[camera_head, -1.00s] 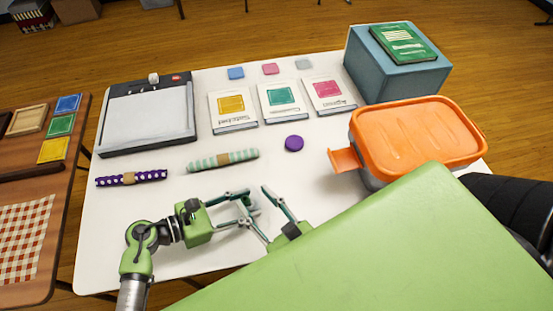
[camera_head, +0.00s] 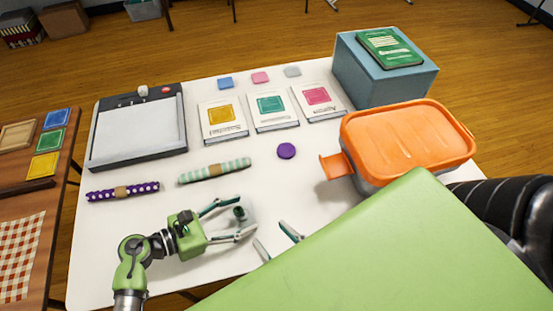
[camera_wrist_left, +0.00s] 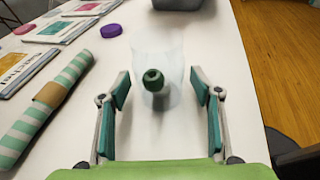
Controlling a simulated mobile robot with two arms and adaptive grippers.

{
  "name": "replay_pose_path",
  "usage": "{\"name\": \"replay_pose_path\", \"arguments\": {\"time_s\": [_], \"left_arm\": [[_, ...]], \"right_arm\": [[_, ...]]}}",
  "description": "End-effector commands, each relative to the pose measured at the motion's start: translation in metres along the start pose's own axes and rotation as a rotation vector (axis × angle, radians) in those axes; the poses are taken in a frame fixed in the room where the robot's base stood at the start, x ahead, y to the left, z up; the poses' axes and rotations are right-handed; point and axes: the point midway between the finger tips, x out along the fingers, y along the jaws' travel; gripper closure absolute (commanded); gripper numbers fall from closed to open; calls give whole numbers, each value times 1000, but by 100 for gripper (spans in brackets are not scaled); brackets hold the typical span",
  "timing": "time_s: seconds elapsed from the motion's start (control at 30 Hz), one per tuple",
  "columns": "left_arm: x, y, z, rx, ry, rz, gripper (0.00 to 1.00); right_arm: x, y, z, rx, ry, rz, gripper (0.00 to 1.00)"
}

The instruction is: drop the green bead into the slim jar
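A clear jar (camera_wrist_left: 176,50), hard to make out, stands on the white table between my left gripper's fingers. The green bead (camera_wrist_left: 153,77), dark with a hole on top, shows within the jar's outline; it also shows in the head view (camera_head: 239,212). A dark shape sits under it, and I cannot tell how deep it lies. My left gripper (camera_head: 246,217) is open around the jar, with gaps at both sides in the left wrist view (camera_wrist_left: 160,74). My right gripper (camera_head: 268,232) is open and empty right of the jar, partly hidden by a green panel.
A purple disc (camera_head: 286,151), a striped roll (camera_head: 214,171) and a dotted purple roll (camera_head: 122,191) lie on the table (camera_head: 180,285). An orange-lidded box (camera_head: 408,140) stands right. Behind are several booklets (camera_head: 222,117), a paper trimmer (camera_head: 138,125) and a blue box (camera_head: 390,75).

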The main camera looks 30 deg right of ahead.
Motion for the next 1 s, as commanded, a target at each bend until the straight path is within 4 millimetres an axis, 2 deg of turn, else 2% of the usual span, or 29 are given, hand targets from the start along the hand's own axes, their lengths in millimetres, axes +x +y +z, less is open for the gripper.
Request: {"name": "replay_pose_path", "arguments": {"time_s": [0.27,0.37,0.47,0.8,1.0], "left_arm": [[-1,0,0,0,0,0,42],[-7,0,-1,0,1,1,42],[-22,0,-2,2,4,1,42],[-93,0,-1,0,4,1,42],[-116,0,-1,0,2,0,42]], "right_arm": [[0,0,0,0,0,0,62],[0,0,0,0,0,0,62],[0,0,0,0,0,0,62],[0,0,0,0,0,0,62],[0,0,0,0,0,0,62]]}}
